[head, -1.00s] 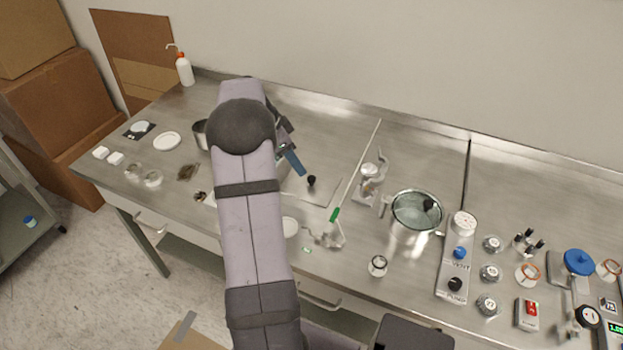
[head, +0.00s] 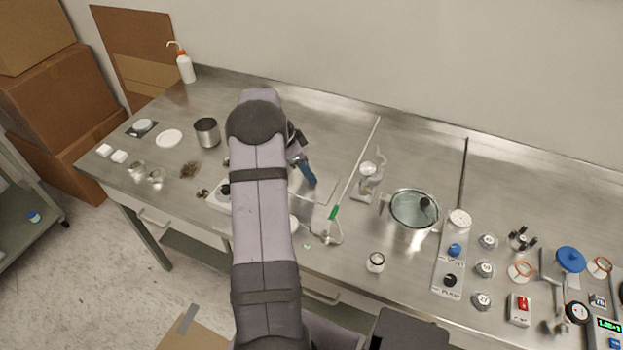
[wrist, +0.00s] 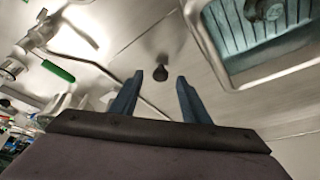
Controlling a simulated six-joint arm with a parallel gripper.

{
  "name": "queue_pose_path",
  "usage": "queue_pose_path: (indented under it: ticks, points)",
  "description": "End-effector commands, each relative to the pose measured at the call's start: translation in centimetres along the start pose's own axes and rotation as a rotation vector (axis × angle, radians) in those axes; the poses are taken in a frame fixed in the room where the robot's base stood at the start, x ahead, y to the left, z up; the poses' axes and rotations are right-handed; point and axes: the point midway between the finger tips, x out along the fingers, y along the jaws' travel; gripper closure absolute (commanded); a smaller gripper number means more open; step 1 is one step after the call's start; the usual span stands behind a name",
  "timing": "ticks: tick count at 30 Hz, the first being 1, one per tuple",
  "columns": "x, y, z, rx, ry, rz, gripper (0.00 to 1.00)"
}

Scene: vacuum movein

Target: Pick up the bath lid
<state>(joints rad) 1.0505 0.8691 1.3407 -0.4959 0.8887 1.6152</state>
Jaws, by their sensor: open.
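The bath lid (head: 327,190) is a flat, thin steel plate lying on the bench, with a small black knob. In the head view my gripper (head: 311,185) is over the lid and hides the knob. In the wrist view the black knob (wrist: 161,73) shows between the tips of my two blue fingers (wrist: 160,76), with a gap on each side. The fingers are apart and hold nothing. I cannot tell how far the tips are above the knob. A square steel bath (wrist: 265,65) with teal water shows at the right of the wrist view.
Glassware with a green tap (head: 333,212) stands just right of the lid. A glass vessel (head: 413,207) and a pump panel (head: 451,262) are further right. A steel beaker (head: 207,132) stands left of my arm. Bare bench lies behind the lid.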

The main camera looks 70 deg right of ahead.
Motion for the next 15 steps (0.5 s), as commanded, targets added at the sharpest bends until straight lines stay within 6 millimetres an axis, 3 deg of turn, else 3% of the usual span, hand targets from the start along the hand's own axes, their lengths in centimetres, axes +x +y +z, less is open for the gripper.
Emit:
queue_pose_path:
  ticks: [7,15]
  points:
    - [2.1,0.0,-0.1,0.001,0.000,0.000,0.58]
    - [2.4,-0.1,0.0,0.000,0.000,-0.001,0.58]
